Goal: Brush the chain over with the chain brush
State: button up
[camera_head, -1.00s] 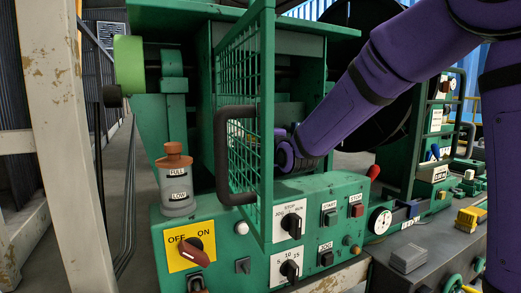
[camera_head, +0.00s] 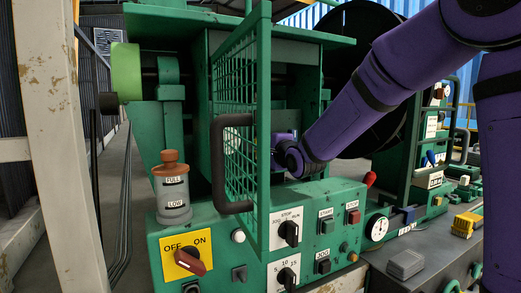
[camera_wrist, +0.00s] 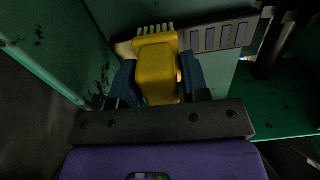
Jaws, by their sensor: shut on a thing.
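My gripper (camera_wrist: 158,82) is shut on a yellow block, which I take to be the chain brush (camera_wrist: 156,70), between its two blue fingers in the wrist view. Yellow teeth or bristles show at its far end. A dark bar with a row of grey segments (camera_wrist: 220,38) lies across just beyond the brush; it may be the chain, but I cannot tell for sure. The brush and bar overlap in this view, and whether they touch is unclear.
The swung-out mesh guard (camera_head: 236,120) with its dark handle (camera_head: 222,165) stands close left of my arm. Below it is the green control panel (camera_head: 315,215) with knobs and buttons. An oiler bottle (camera_head: 172,190) stands left. Green machine walls surround my gripper closely.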

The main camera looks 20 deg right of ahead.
jog(key=shift+w+d+r, duration=0.1)
jog(key=shift+w+d, duration=0.05)
jog(key=shift+d, duration=0.55)
jog(key=shift+w+d+r, duration=0.1)
jog(key=shift+w+d, duration=0.05)
jog(key=shift+d, duration=0.5)
jog(key=shift+s+a, duration=0.2)
jog(key=shift+a, duration=0.75)
jog(key=shift+s+a, duration=0.15)
jog(key=shift+a, duration=0.8)
jog(key=shift+s+a, duration=0.2)
jog(key=shift+a, duration=0.75)
jog(key=shift+w+d+r, duration=0.2)
jog(key=shift+d, duration=0.8)
jog(key=shift+w+d+r, duration=0.15)
jog(key=shift+w+d, duration=0.05)
jog(key=shift+d, duration=0.8)
jog(key=shift+w+d+r, duration=0.2)
jog(key=shift+d, duration=0.8)
jog(key=shift+f, duration=0.15)
